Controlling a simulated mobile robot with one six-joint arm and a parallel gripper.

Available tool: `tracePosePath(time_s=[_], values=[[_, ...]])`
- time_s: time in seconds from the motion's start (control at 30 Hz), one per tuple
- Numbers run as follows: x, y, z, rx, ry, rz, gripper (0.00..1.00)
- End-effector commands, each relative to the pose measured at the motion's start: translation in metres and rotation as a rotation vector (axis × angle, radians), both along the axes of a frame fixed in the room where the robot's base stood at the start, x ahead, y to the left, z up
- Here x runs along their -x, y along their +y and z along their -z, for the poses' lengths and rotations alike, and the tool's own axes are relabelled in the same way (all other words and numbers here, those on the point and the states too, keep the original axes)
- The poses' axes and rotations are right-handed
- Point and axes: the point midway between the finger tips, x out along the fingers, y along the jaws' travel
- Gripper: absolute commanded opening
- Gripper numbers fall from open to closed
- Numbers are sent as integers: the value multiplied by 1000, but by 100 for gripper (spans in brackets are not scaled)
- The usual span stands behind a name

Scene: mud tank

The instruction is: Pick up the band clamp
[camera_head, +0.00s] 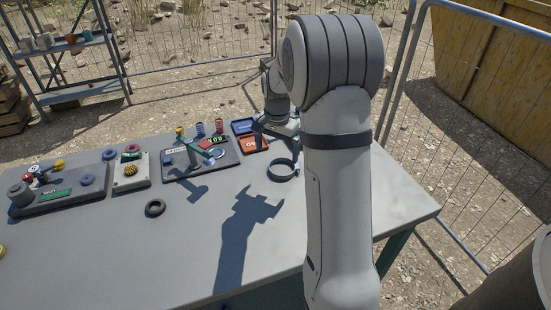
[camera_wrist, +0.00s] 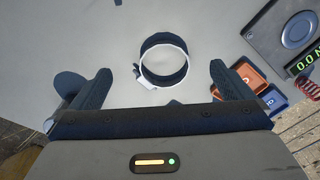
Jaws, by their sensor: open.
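The band clamp (camera_head: 282,170) is a dark ring with a light rim and a small screw housing. It lies on the grey table (camera_head: 110,262), right of the middle, in the head view. In the wrist view the band clamp (camera_wrist: 164,62) sits ahead of my gripper, roughly centred between the fingers. My gripper (camera_wrist: 160,82) is open and empty, with its two dark fingers spread wide and apart from the clamp. In the head view my arm hides part of the table, and the fingers are hard to make out there.
Behind the clamp are a blue and an orange tray (camera_head: 254,145) and a panel with a display and coils (camera_head: 200,160). The table's front middle is clear. Wire fencing stands behind.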

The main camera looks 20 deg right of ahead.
Motion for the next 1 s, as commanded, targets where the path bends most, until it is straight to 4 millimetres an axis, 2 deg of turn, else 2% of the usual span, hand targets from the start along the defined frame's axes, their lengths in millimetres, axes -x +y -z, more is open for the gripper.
tracePosePath(time_s=[0.1,0.23,0.57,0.8,1.0], values=[[-19,-12,17,-4,19,77,100],[-28,-18,28,-6,27,121,100],[-31,-22,62,-7,30,132,100],[-32,-28,97,-8,32,131,100],[-32,-28,108,-7,28,131,100]])
